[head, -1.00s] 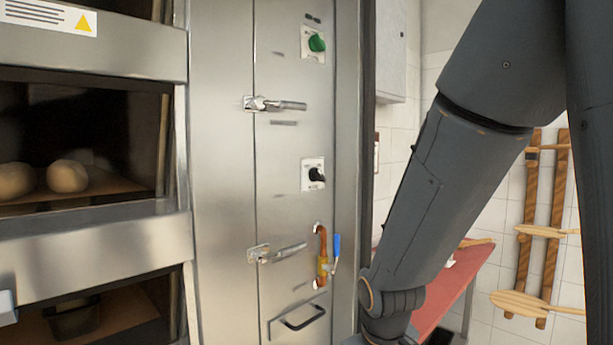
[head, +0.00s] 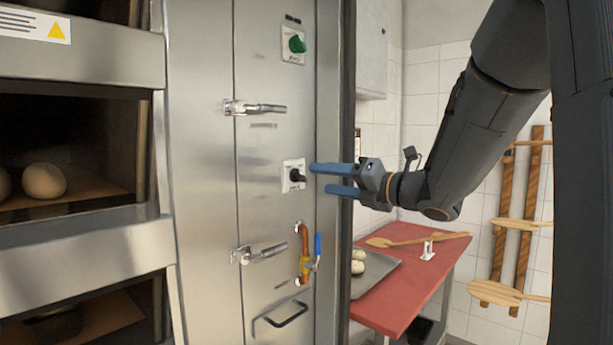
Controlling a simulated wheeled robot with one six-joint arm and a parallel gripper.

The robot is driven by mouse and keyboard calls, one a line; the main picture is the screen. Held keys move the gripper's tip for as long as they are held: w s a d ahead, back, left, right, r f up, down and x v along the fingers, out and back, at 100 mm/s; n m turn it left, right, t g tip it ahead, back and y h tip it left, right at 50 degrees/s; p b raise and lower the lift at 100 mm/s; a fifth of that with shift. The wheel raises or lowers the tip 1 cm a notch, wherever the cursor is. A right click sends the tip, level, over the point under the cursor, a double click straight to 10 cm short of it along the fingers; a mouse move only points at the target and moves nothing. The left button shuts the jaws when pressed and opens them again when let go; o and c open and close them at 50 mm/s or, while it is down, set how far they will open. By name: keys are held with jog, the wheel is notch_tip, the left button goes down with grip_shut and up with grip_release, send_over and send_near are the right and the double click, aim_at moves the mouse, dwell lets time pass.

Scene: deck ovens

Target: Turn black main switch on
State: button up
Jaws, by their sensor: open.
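The black main switch (head: 298,175) is a small black rotary knob on a white plate (head: 287,184), set in the steel panel at mid height. The knob's handle slants, with its right end lower. My gripper (head: 318,178) comes in from the right, its two blue fingers pointing left at the switch. The fingers are open, one above the other, with a gap between them. The tips look just right of the knob; I cannot tell whether they touch it. Nothing is between the fingers.
A green knob (head: 297,44) sits above on the same panel. A copper pipe with a blue-levered valve (head: 317,246) and a drawer handle (head: 287,315) are below. A red table (head: 400,290) stands at right.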

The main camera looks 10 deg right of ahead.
aim_at(303, 176)
jog(key=p+x, duration=0.2)
jog(key=x, duration=0.5)
jog(key=shift+a, duration=0.1)
jog(key=c, duration=1.1)
jog(key=shift+o, duration=0.3)
